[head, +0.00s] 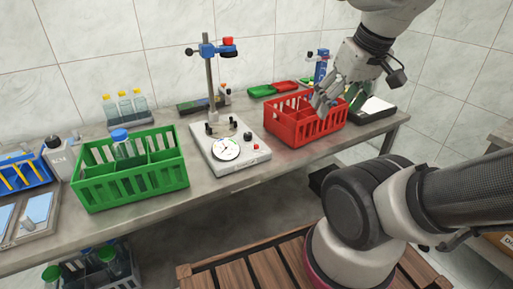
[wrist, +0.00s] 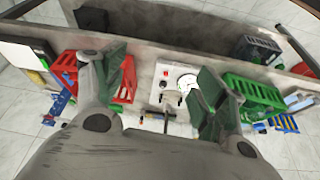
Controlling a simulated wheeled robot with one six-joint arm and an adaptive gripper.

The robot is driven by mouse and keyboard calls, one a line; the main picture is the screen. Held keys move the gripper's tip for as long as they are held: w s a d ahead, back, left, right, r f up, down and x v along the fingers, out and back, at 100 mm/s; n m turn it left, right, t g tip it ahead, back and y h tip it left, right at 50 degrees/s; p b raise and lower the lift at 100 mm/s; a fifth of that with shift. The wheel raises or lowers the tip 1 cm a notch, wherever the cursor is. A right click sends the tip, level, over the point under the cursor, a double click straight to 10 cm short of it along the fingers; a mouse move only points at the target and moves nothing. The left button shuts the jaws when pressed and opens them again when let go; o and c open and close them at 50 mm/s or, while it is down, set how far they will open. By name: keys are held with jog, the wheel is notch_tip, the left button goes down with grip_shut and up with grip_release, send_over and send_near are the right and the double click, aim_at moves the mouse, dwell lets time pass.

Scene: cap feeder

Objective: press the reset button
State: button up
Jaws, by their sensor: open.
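The white device (head: 208,160) stands mid-bench, with a round dial (head: 225,149) and a post at its back. A small red button (head: 256,147) sits at its front right edge, beside a black knob (head: 248,136). Which control is the reset button is not labelled legibly. In the wrist view the device (wrist: 168,99) and the red button (wrist: 165,73) show between my fingers. My gripper (head: 319,106) is open and empty, above or at the red crate (head: 290,132), right of the device. It also shows in the wrist view (wrist: 160,77). Whether it touches the crate is unclear.
Red and green trays (head: 274,89) lie at the back right. The bench front edge (head: 236,187) is clear before the device.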

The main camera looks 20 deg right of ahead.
grip_shut()
dwell(1.3)
